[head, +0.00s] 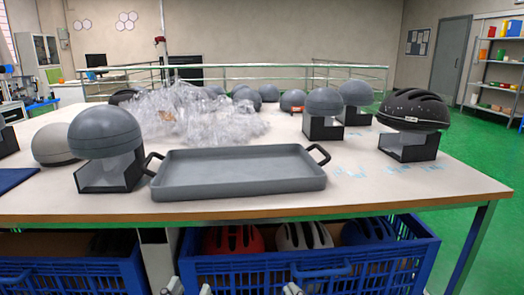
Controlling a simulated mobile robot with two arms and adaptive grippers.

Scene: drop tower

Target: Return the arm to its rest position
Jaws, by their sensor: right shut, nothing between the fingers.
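My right gripper (292,289) shows only as small grey fingertips at the bottom edge of the head view, in front of the blue crate under the table. The tips are together with nothing between them. My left gripper (188,288) also shows only at the bottom edge, further left, as two grey tips standing apart, with nothing seen between them. Both are low, below the front edge of the table (400,195). Most of both arms is out of view.
A grey tray (240,174) with black handles lies near the table's front edge. Grey domes (105,133) on black stands and a black helmet (413,110) stand around it. Crumpled clear plastic (195,112) lies behind. A blue crate (350,275) below holds helmets. Green floor is free at right.

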